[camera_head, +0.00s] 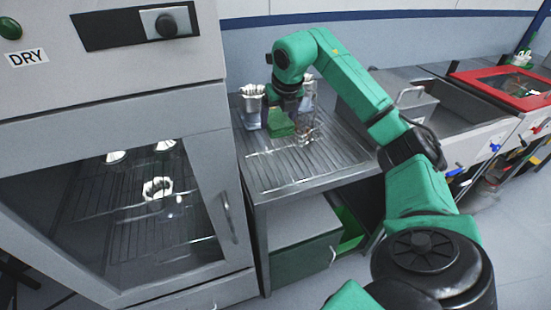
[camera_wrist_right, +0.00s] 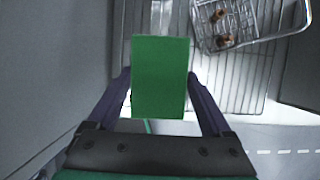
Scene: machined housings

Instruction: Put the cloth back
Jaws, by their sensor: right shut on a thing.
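My right gripper (camera_head: 284,100) reaches over the slatted metal drainboard (camera_head: 300,170). It is shut on a flat green rectangle, which I take to be the cloth (camera_wrist_right: 160,78); this hangs between the two fingers. In the head view the cloth (camera_head: 281,124) shows just below the gripper, near the back of the drainboard. I cannot tell whether it touches the surface. My left gripper is not in view.
A container with a white fluted top (camera_head: 252,103) stands left of the gripper. A wire basket (camera_head: 306,128) with brownish parts is close on its right. A drying cabinet (camera_head: 110,200) stands left, a sink (camera_head: 465,125) right. The drainboard's front is clear.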

